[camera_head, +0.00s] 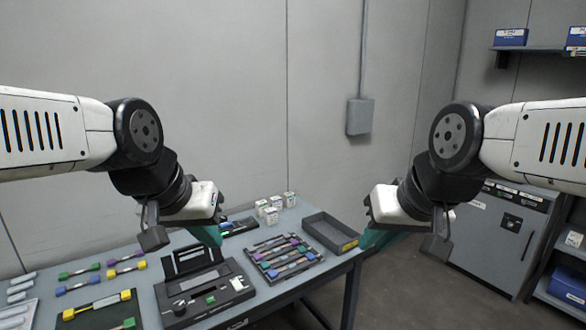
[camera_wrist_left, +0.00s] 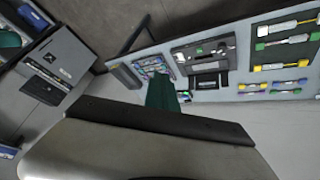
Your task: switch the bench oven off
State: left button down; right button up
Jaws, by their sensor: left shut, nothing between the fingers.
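A grey floor-standing cabinet (camera_head: 497,240) with a dark square plate and small labels on its front stands at the right; it looks like the oven, but I cannot be sure. It also shows at the left of the left wrist view (camera_wrist_left: 55,72). Its switch and power state are too small to tell. My left gripper (camera_head: 208,236), with green fingers, is shut and empty above the bench, far from the cabinet. Its fingers also show in the left wrist view (camera_wrist_left: 163,94). My right gripper (camera_head: 374,239) hangs past the bench's right edge, apart from the cabinet; its opening is unclear.
The bench (camera_head: 277,292) holds a black device (camera_head: 205,290), a rack of coloured-ended pieces (camera_head: 284,256), a grey tray (camera_head: 330,232), small white boxes (camera_head: 270,213) and several coloured holders at the left. Open floor lies between bench and cabinet. Shelves stand at the far right.

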pick_arm(q)
jog(key=shift+s, duration=0.6)
jog(key=n+g+y, duration=0.2)
jog(key=n+g, duration=0.4)
jog(key=n, duration=2)
send_over(236, 281)
notch_tip(236, 281, down, 18)
jog(key=shift+s+r, duration=0.1)
jog(key=shift+r, duration=0.15)
notch_tip(236, 281, down, 14)
